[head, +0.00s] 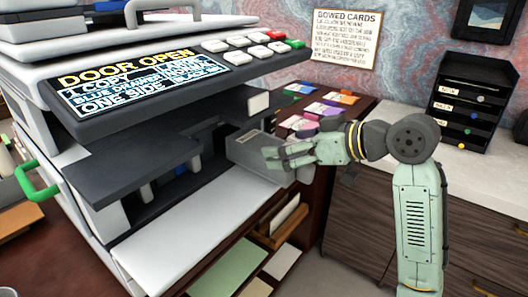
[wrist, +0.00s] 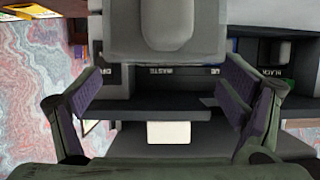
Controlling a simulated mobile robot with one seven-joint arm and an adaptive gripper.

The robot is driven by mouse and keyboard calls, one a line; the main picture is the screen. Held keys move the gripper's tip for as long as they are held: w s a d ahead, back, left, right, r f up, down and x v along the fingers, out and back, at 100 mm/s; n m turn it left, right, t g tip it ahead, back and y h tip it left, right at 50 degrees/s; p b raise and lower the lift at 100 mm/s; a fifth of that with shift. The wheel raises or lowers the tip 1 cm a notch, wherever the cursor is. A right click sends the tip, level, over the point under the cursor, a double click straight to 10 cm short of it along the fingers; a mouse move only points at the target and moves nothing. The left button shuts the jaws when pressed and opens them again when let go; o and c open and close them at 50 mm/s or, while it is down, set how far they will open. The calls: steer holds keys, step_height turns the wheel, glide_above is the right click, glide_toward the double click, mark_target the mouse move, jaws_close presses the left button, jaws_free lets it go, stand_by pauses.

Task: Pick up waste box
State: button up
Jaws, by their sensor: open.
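A grey box (head: 246,150), which looks like the waste box, sticks out at the right end of the copier's open bay in the head view. My gripper (head: 272,158) is at its near right side, with the fingers pointing left and overlapping it in the picture. In the wrist view the grey box (wrist: 120,40) fills the top middle, with a lighter rounded bump on its face. My gripper (wrist: 163,95) shows there with two fingers spread wide and nothing between the tips. A label reading WASTE shows just below the box. I cannot tell whether a finger touches the box.
The copier (head: 110,120) stands at left, its panel (head: 140,82) reading DOOR OPEN. Dark shelves (head: 140,165) jut from its bay, above a white surface (head: 195,220). Coloured cartons (head: 325,109) sit behind my gripper. A cabinet with a pale top (head: 420,125) stands at right.

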mark_target(266, 143)
steer(key=x, duration=0.1)
steer(key=p+x, duration=0.1)
steer(key=x, duration=0.1)
steer(key=r+p+x, duration=0.1)
steer(key=x, duration=0.1)
steer(key=shift+a, duration=0.3)
steer(key=shift+w+a+f, duration=0.15)
steer(key=shift+f, duration=0.05)
steer(key=shift+c, duration=0.4)
steer(key=c, duration=1.3)
steer(key=shift+o, duration=0.2)
steer(key=shift+r, duration=0.1)
